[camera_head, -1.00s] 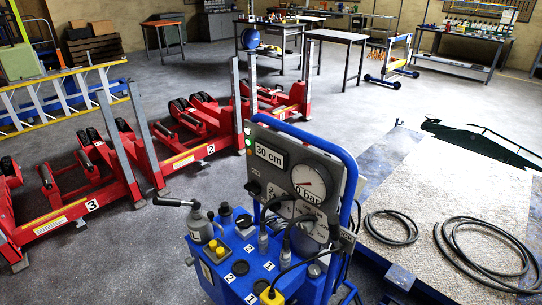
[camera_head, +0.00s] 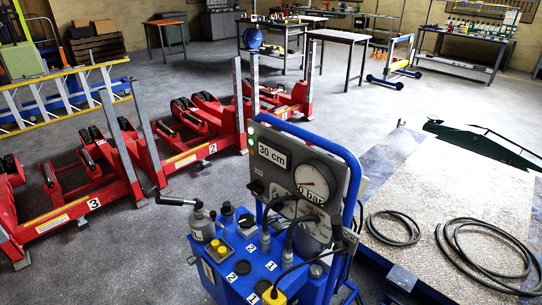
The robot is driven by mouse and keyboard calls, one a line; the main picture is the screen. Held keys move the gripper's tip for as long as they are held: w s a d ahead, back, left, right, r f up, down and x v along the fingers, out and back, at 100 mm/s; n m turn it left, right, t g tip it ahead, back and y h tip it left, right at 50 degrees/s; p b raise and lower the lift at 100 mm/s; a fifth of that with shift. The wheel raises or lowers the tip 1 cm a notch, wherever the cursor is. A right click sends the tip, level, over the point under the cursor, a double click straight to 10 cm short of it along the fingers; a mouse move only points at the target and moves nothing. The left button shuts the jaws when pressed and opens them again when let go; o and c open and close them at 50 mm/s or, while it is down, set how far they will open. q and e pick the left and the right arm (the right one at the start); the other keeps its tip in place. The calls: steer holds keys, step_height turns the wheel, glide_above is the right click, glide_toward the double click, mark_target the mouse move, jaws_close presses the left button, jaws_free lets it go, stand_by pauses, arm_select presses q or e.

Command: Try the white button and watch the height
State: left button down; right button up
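The blue control cart (camera_head: 235,275) stands in the front middle with a grey upright panel. A white sign on the panel, the height display (camera_head: 272,155), reads 30 cm. A round white pressure gauge (camera_head: 315,181) marked bar is to its right. On the cart's top are a yellow button (camera_head: 221,249), a black knob on a pale square plate (camera_head: 246,222) and a grey lever valve (camera_head: 201,222) with a black handle. I cannot make out a clearly white button. Neither gripper is in view.
Red wheel lifts numbered 2 (camera_head: 190,140) and 3 (camera_head: 75,200) stand at the left. Coiled black hoses (camera_head: 480,250) lie on a textured plate at the right. Tables stand at the back; the middle floor is clear.

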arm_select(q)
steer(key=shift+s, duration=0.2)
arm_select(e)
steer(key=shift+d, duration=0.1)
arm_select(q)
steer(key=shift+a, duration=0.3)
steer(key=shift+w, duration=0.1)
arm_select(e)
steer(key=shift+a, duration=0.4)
